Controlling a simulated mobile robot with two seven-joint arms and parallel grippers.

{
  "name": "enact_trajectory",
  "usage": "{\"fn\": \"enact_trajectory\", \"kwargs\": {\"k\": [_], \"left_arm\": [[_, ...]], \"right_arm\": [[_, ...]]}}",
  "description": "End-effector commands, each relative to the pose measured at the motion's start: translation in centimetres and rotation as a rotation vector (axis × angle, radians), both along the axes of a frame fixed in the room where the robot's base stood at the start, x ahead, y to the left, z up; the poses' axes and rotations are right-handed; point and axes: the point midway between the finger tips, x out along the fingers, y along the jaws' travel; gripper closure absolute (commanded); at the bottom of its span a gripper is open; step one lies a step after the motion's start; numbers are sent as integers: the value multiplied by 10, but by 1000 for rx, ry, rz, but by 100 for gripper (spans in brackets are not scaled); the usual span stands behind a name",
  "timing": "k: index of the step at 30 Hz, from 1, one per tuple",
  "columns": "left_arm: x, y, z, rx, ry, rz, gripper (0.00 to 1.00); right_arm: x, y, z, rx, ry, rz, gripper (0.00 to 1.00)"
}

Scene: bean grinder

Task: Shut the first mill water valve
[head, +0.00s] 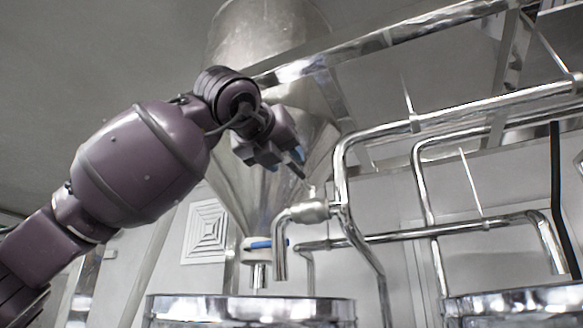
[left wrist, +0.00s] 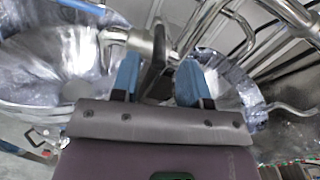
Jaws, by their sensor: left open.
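The first mill's water valve (head: 314,210) sits on a shiny bent pipe in front of the hopper. In the left wrist view the valve body (left wrist: 139,42) is at upper left of the fingers. A dark, flat lever (left wrist: 157,72) stands beside it, between my blue fingertips. My left gripper (head: 283,160) is just above and left of the valve in the head view. It also shows in the left wrist view (left wrist: 157,82), open around the lever, with gaps on both sides. The lever's joint with the valve is partly hidden in the head view. My right gripper is not in view.
A steel hopper (head: 232,190) stands behind my arm, with a blue-handled outlet (head: 262,244) below. A round metal vessel (head: 250,308) is under it, and another vessel (head: 515,303) stands at right. Pipes (head: 450,118) crowd the space to the right.

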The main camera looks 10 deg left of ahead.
Motion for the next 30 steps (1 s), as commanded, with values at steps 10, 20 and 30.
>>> {"fn": "enact_trajectory", "kwargs": {"k": [10,20,30], "left_arm": [[-27,8,0,0,0,0,59],[-27,8,0,0,0,0,59],[-31,8,6,1,-5,0,59]], "right_arm": [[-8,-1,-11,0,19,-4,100],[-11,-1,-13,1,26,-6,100],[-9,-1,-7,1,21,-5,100]]}}
